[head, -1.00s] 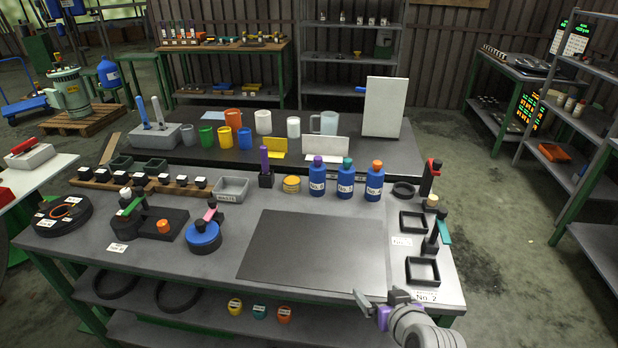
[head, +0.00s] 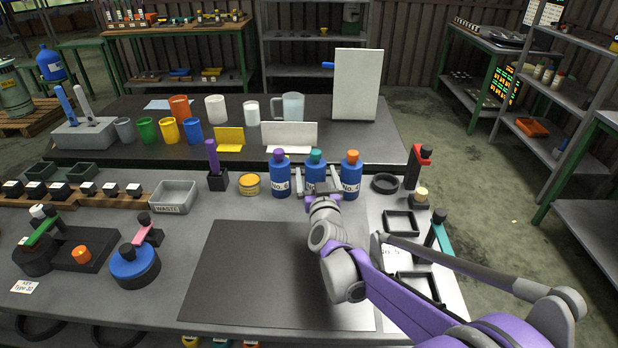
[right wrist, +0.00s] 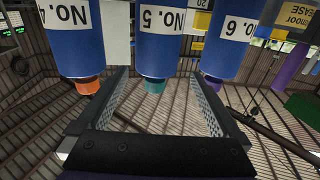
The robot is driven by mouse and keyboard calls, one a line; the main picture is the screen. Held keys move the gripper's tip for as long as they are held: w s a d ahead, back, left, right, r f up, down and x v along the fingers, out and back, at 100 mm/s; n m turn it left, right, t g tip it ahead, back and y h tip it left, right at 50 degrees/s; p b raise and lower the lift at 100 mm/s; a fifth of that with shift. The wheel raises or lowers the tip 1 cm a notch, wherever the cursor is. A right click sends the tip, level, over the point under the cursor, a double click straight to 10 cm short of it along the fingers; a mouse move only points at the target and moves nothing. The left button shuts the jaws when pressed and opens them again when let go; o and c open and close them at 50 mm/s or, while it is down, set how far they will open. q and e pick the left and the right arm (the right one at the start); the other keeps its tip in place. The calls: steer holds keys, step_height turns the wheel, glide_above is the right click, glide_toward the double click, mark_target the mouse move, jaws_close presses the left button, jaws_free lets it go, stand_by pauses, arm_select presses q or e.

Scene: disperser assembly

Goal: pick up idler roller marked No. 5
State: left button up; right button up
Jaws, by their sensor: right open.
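The No. 5 idler roller (head: 316,157) is blue and bottle-shaped with a teal top. It stands upright on the bench, between the purple-topped No. 6 roller (head: 280,178) and the orange-topped No. 4 roller (head: 350,178). My right gripper (head: 316,182) is open in front of No. 5 and partly hides it. The right wrist view is upside down. There the No. 5 roller (right wrist: 161,40) shows between the two open fingers, with a gap at each side. Its base is out of that picture. My left gripper is not in view.
A yellow-banded tin (head: 249,184) and a dark stand with a purple handle (head: 217,180) are left of the rollers. A black ring (head: 385,184) lies right of them. A white panel (head: 290,135) stands behind. The dark mat (head: 250,275) is bare.

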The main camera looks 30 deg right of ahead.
steer(key=x, duration=0.8)
steer(key=shift+d+f, duration=0.3)
jaws_close()
